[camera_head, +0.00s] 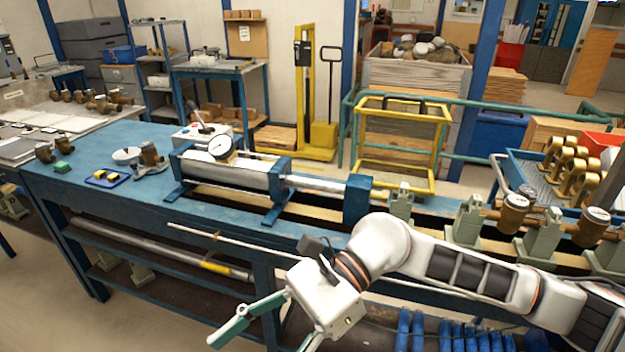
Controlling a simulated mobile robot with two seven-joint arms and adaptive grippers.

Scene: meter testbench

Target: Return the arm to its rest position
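My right arm (462,270) comes in from the right, in front of the blue testbench (110,165). It is stretched to the left, with its elbow-like white joint bent near the middle of the picture. My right gripper (262,342) hangs at the lower middle, in front of the bench edge. Its fingers are spread wide and nothing shows between them; one fingertip is near or past the bottom edge. My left gripper is not in view.
A cylinder with a gauge (221,148) lies on the bench behind the arm. Brass meters (514,210) sit between grey-green clamps (468,222) at the right, close behind the forearm. A thin rod (245,241) runs along the bench front.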

